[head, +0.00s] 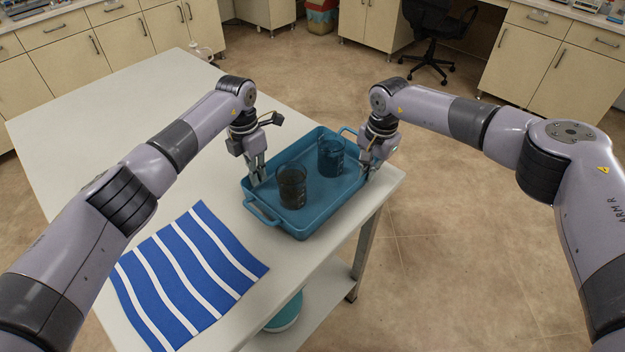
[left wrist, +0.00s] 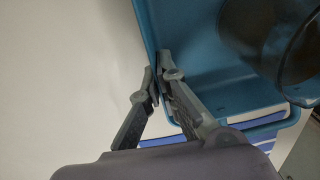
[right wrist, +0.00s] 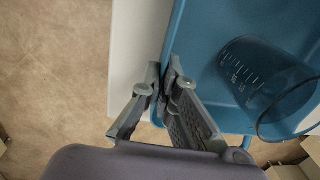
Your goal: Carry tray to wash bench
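The blue tray (head: 322,216) is at the right end of the white table (head: 110,133), with a handle at each short end. In it stand a beaker with dark brown contents (head: 292,187) and a blue-tinted beaker (head: 331,157). My left gripper (head: 257,182) is at the tray's left long side, its fingers closed on the wall (left wrist: 159,80), one inside and one outside. My right gripper (head: 369,172) is closed the same way on the opposite wall (right wrist: 165,78). I cannot tell whether the tray's underside touches the table.
A blue-and-white striped cloth (head: 190,275) lies on the table in front of the tray. A turquoise round object (head: 285,314) is on the lower shelf. Cabinets (head: 565,65) and a black chair (head: 437,35) stand at the back. The floor (head: 450,240) right of the table is clear.

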